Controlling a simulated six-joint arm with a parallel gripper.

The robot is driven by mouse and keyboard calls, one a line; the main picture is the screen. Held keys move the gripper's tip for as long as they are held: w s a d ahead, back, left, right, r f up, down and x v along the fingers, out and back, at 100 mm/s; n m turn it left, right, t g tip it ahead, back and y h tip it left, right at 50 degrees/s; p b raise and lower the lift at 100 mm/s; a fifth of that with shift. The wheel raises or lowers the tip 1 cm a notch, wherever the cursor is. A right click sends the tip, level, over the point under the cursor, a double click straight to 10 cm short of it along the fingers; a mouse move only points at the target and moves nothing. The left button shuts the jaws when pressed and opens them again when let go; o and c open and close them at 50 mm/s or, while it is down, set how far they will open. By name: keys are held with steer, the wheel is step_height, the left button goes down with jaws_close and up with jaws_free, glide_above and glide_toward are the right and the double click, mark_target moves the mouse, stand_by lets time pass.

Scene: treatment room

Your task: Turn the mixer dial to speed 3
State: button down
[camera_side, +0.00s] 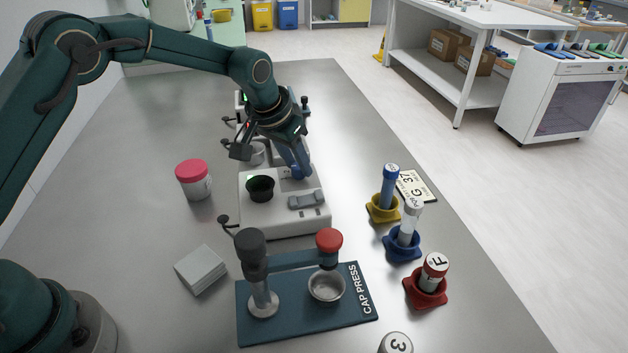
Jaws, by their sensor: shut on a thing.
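The mixer (285,222) is a white box on the steel table, with a round black cup (260,187) on its top left and a grey switch-like piece (306,201) at its front right. My gripper (297,172) reaches down from behind to the mixer's back right.
A blue cap press (262,325) stands in front of the mixer. A red-lidded jar (194,180) and a stack of white pads (201,269) are to the left. Tubes stand in yellow (383,212), blue (402,250) and red (426,292) holders to the right.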

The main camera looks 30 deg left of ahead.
steer(key=m+h, duration=0.1)
steer(key=m, duration=0.2)
steer(key=m+g+h, duration=0.1)
steer(key=m, duration=0.2)
steer(key=shift+a+m, duration=0.2)
steer(key=shift+m, duration=0.1)
steer(key=m, duration=0.2)
steer(key=m+g+h, duration=0.1)
steer(key=m, duration=0.1)
steer(key=shift+w+h, duration=0.15)
steer(key=shift+h, duration=0.15)
steer(key=shift+w+m+g, duration=0.15)
steer(key=shift+m+g, duration=0.25)
steer(key=shift+m, duration=0.5)
steer(key=shift+w+m, duration=0.1)
steer(key=shift+m, duration=0.4)
steer(key=shift+a+m+g, duration=0.1)
steer(key=shift+m+g, duration=0.2)
steer(key=c, duration=0.6)
jaws_free()
steer(key=shift+o, duration=0.2)
steer(key=shift+r, duration=0.1)
